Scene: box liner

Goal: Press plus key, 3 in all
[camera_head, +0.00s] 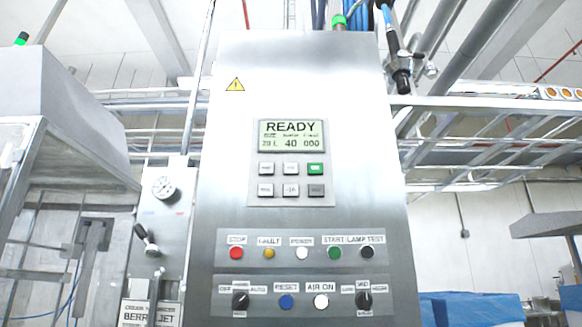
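A steel control cabinet (300,90) stands upright in front of me. Under the display are two rows of small keys. The top row has a left key (266,168), a middle key (290,168) and a green key (315,168). The bottom row has a left key (265,190), a middle key (290,190) and a dark grey key (316,190). The labels are too small to tell which key is plus. Neither gripper is in view.
Below the keypad are a red STOP button (236,253), other coloured buttons and two black selector knobs, one at left (240,300). A pressure gauge (163,188) and a lever stand left of the cabinet.

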